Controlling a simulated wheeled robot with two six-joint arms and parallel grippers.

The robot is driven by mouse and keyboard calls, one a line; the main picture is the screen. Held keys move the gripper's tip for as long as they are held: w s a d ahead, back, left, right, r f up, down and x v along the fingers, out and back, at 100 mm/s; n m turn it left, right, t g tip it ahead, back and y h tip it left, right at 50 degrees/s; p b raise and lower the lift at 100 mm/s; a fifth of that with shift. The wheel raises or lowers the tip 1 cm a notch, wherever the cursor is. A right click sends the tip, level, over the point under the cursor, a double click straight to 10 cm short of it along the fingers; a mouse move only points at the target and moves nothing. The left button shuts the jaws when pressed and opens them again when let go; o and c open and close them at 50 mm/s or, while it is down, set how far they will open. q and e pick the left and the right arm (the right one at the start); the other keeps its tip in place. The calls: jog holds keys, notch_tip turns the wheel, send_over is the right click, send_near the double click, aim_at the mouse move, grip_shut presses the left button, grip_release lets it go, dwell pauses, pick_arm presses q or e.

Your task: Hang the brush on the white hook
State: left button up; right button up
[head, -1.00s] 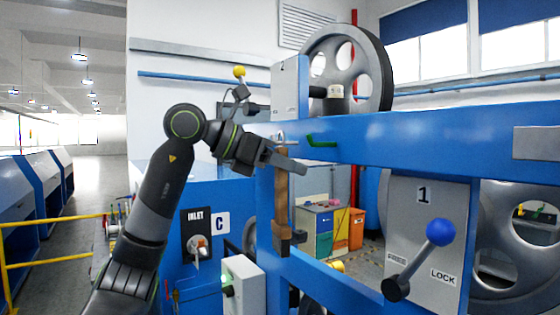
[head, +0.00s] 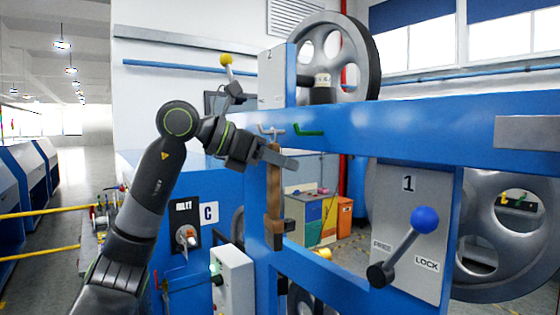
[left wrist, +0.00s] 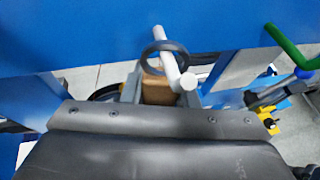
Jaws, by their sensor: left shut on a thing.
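The brush (head: 273,190) has a long brown wooden handle and hangs upright with its darker head at the bottom. My left gripper (head: 280,160) is shut on the upper handle; it also shows in the left wrist view (left wrist: 132,88). The white hook (head: 267,130) is on the blue beam, just above the handle's top. In the left wrist view the brush's dark ring (left wrist: 143,56) overlaps the white hook (left wrist: 170,66), which crosses the ring's opening. I cannot tell whether the ring rests on the hook. My right gripper is out of view.
A green hook (head: 308,133) sits on the blue beam (head: 400,125) just right of the white one. A lever with a blue ball (head: 425,219) stands on the plate marked 1. A white box (head: 234,275) is below left. Open space lies behind the brush under the beam.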

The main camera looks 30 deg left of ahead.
pick_arm(q)
jog(key=o, duration=1.1)
jog(key=b+v, duration=0.4)
jog(key=v, duration=1.3)
jog(key=shift+s+a+r, duration=0.1)
jog(key=shift+s+a, duration=0.1)
